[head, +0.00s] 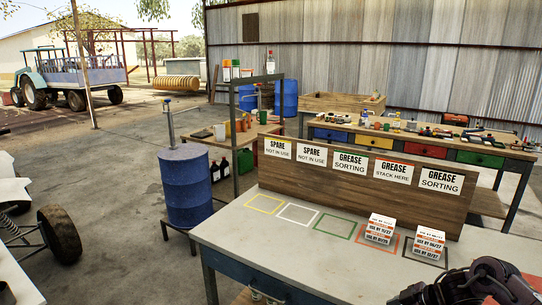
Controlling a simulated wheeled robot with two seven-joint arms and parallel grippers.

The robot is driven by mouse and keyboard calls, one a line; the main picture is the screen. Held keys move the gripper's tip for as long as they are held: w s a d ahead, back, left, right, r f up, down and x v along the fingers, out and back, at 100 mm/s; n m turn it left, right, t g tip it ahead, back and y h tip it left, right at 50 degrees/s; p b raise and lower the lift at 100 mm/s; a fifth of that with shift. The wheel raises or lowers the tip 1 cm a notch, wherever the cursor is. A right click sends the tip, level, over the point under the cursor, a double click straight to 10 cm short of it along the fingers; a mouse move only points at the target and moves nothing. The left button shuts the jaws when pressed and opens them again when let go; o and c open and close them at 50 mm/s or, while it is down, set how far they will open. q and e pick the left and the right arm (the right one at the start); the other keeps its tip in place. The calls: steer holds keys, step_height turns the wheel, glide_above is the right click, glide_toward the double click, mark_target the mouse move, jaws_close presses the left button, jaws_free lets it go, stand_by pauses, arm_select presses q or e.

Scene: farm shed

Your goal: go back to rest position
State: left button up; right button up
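My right gripper (410,294) is in the bottom right corner, low over the front right of the grey table (260,248). It is dark and partly cut off by the frame, and its finger opening cannot be made out. It appears apart from the cartons. My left gripper is not in view. White-and-orange cartons with "USE BY" labels stand in two piles: one (381,229) on the orange outline, the other (429,242) on the black outline.
Yellow, white and green outlines on the table are empty. A wooden sign board (300,193) stands along the table's back. A blue barrel (187,186) stands left of the table. A workbench (420,148) with drawers and tools is behind. Open floor lies to the left.

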steer(key=a+f+m+t, duration=0.15)
steer(key=a+f, duration=0.25)
steer(key=f, duration=1.1)
steer(key=s+a+f+m+h, duration=0.1)
steer(key=s+f+m, duration=0.1)
steer(key=s+f, duration=0.45)
steer(key=s+f+m+h, duration=0.1)
steer(key=s+f+m, duration=0.15)
steer(key=f, duration=0.75)
steer(key=s+a+f+m+g+h, duration=0.1)
steer(key=s+f, duration=0.4)
steer(key=s, duration=0.7)
steer(key=s+f+m+g+h, duration=0.1)
steer(key=s+f, duration=0.5)
steer(key=s, duration=0.7)
steer(key=s+a+f+m+g+h, duration=0.1)
steer(key=s+f, duration=0.5)
steer(key=s, duration=0.7)
steer(key=shift+s+a+g+h, duration=0.15)
steer(key=shift+a+g+h, duration=0.3)
steer(key=shift+g, duration=0.5)
